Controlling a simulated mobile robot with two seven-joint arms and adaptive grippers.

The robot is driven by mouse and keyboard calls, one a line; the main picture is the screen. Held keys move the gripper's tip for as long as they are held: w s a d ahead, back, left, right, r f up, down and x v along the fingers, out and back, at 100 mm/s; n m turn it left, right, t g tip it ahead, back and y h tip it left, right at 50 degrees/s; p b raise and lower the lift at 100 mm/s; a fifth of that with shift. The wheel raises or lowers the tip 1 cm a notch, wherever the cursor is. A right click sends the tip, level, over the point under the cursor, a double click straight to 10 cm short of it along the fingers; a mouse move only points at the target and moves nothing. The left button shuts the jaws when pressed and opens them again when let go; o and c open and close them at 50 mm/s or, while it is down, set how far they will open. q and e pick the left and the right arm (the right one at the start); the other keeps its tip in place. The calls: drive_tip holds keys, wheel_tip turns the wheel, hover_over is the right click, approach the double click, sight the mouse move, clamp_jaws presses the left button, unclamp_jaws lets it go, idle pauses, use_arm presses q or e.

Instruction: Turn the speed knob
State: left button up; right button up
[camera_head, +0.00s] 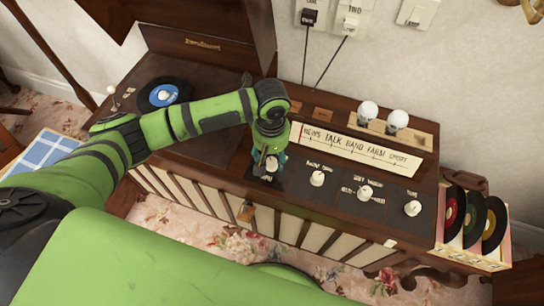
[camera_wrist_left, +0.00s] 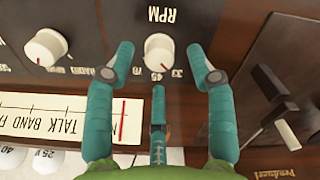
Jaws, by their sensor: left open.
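The speed knob is a white round knob (camera_wrist_left: 158,48) under the label RPM, with 33, 45 and 78 printed by it in the left wrist view. In the head view the knob (camera_head: 271,163) shows on a dark panel at the left of the row of knobs. My left gripper (camera_head: 267,150) is over it, with teal fingers. In the left wrist view the gripper (camera_wrist_left: 159,66) is open, one finger on each side of the knob with gaps between, and a third finger below. My right gripper is not in view.
Other white knobs (camera_head: 317,178) stand to the right on the cabinet. Behind them are a dial strip (camera_head: 360,149) and two bulbs (camera_head: 368,111). A turntable with a blue-labelled record (camera_head: 163,93) is at the left. A record box (camera_head: 470,258) stands at the right.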

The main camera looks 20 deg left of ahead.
sight(272, 163)
use_arm(q)
drive_tip(key=shift+w+f, duration=0.1)
drive_tip(key=shift+f, duration=1.05)
clamp_jaws()
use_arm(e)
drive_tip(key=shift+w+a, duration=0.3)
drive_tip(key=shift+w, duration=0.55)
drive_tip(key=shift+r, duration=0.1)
